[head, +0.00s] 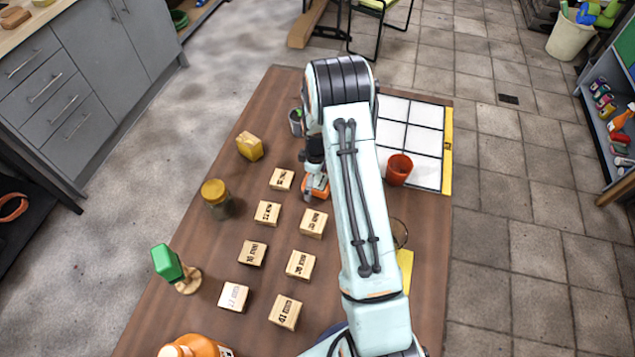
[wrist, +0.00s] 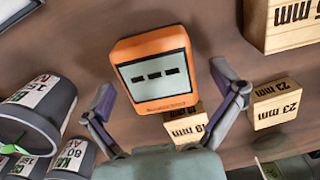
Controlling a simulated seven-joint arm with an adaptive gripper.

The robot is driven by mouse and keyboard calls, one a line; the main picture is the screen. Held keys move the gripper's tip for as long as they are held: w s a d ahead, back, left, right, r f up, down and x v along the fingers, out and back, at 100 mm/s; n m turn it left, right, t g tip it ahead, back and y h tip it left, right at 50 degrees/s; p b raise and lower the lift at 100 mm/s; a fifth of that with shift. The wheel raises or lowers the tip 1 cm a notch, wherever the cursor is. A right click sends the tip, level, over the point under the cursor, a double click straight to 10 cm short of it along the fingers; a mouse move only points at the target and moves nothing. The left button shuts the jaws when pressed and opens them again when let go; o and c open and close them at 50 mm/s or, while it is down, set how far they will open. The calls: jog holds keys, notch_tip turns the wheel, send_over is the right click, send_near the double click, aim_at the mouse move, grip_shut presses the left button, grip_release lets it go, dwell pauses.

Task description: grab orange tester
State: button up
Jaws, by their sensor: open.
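The orange tester (wrist: 153,72) has a grey-white screen with three dashes and shows in the middle of the wrist view. In the head view the orange tester (head: 318,186) is partly hidden by my arm, beside the wooden blocks on the brown table. My gripper (wrist: 164,88) is open, with one finger on each side of the tester. A gap shows between each finger and the tester, so they do not look closed on it. In the head view my gripper (head: 313,177) is right at the tester, mostly covered by the arm.
Several labelled wooden blocks (head: 267,213) stand left of and in front of the tester; one marked 23 mm (wrist: 276,103) is near the right finger. Dark labelled cups (wrist: 37,112) stand at the left in the wrist view. A red cup (head: 399,169) sits right of my arm.

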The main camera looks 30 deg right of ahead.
jog(key=shift+c, duration=0.3)
jog(key=c, duration=1.2)
jog(key=shift+r, duration=0.1)
